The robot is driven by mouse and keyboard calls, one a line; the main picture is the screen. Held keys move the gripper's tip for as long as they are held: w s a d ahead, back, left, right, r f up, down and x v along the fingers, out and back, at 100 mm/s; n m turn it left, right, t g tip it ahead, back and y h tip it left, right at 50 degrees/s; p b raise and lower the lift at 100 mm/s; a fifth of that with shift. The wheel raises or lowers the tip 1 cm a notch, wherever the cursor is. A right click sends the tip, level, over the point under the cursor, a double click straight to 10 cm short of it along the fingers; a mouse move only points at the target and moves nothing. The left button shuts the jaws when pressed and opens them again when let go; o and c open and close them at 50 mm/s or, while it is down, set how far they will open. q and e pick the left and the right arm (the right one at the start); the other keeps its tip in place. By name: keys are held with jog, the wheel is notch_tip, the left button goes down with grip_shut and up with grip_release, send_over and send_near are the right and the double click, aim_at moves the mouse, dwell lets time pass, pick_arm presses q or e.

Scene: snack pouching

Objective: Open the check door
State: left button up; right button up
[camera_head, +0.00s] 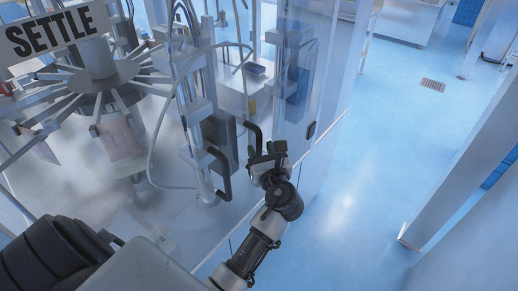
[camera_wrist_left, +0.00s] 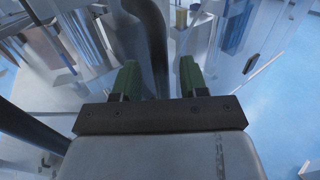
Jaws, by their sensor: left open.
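The check door appears to be one of the clear guard panels of the machine; which panel is unclear. Two black D-shaped handles stand on the clear front: a nearer handle (camera_head: 221,174) and a farther handle (camera_head: 254,134). My left gripper (camera_head: 268,153) is open beside the farther handle. In the left wrist view its two green fingertips (camera_wrist_left: 161,80) are spread apart. A black handle bar (camera_wrist_left: 154,38) runs between them, and contact is not clear. Another black bar (camera_wrist_left: 35,128) lies at the left of that view. My right gripper does not show.
Behind the clear panels stands a machine with a radial wheel (camera_head: 98,75) and a SETTLE sign (camera_head: 58,31). A pale cable (camera_head: 152,150) hangs near the handles. Open blue floor (camera_head: 370,170) lies to the right, with a drain grate (camera_head: 432,83) and a white post (camera_head: 440,190).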

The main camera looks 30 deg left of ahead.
pick_arm(q)
jog(key=shift+x, duration=1.05)
grip_shut()
